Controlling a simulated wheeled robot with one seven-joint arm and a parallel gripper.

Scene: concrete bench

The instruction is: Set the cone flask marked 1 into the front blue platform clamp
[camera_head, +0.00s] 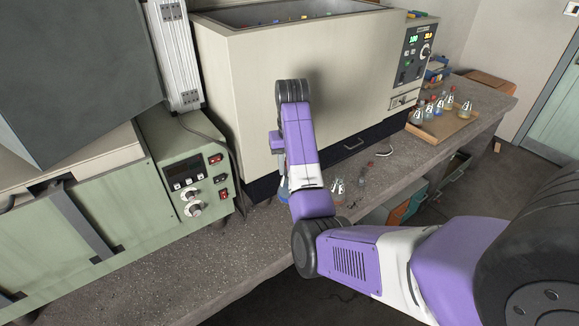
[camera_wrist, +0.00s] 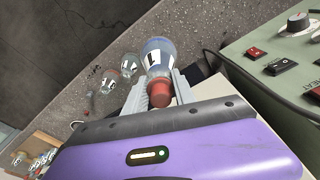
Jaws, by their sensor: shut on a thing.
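The cone flask marked 1 (camera_wrist: 157,55) has a red stopper and bluish contents, and its label shows in the wrist view. My gripper (camera_wrist: 160,90) is shut on it near the neck, just below the stopper. In the head view the flask (camera_head: 283,188) is mostly hidden behind my arm, in front of the large cream bath; I cannot tell whether it touches the bench. Coloured clamps (camera_head: 265,22), some blue, show only as tips inside the open bath. I cannot make out the front blue clamp clearly.
The cream bath (camera_head: 320,80) has high walls and an open top. Two more flasks stand on the bench to the right, one here (camera_head: 338,187). A tray (camera_head: 455,122) holds several flasks farther right. A green control box (camera_head: 190,170) stands close on the left.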

